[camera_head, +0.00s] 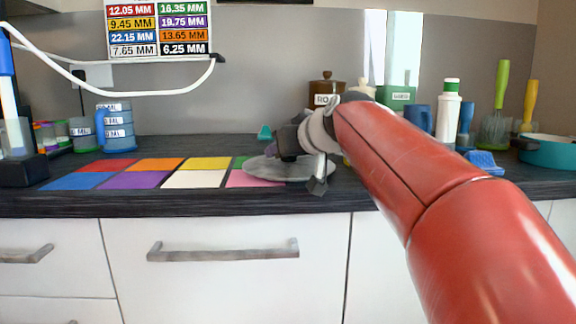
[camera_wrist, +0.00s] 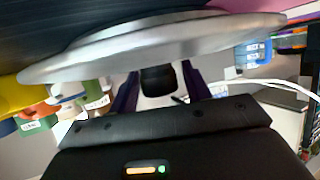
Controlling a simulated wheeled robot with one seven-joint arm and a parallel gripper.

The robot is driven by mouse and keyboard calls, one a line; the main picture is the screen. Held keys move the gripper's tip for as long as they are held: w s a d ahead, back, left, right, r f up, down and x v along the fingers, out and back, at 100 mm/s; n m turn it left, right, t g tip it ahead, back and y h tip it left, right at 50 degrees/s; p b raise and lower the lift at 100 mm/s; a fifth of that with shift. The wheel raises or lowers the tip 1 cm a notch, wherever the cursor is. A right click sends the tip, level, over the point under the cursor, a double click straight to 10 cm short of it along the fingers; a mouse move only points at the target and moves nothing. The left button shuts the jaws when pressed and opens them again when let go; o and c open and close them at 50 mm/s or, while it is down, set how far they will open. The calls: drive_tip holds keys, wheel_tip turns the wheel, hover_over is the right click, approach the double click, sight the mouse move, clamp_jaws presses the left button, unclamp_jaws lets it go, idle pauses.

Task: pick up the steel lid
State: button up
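The steel lid (camera_head: 262,169) is a flat grey disc over the pink end of the colored squares on the dark counter. In the wrist view the lid (camera_wrist: 160,43) shows nearly edge-on, with its black knob (camera_wrist: 158,80) pointing toward my gripper. My gripper (camera_head: 303,166) is at the lid's right part in the head view. In the wrist view my gripper (camera_wrist: 160,88) is open, with one finger on each side of the knob and narrow gaps visible. Contact with the knob is not clear. My gripper partly hides the lid in the head view.
Blue cups (camera_head: 114,127) stand at the left. A teal pan (camera_head: 549,151) is at the right. White drawers are below the counter.

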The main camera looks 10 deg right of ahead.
drive_tip(key=c, duration=0.9)
drive_tip(key=shift+o, duration=0.2)
drive_tip(key=shift+r, duration=0.15)
wheel_tip(320, 180, up, 20)
drive_tip(key=p, duration=0.7)
drive_tip(key=shift+p, duration=0.3)
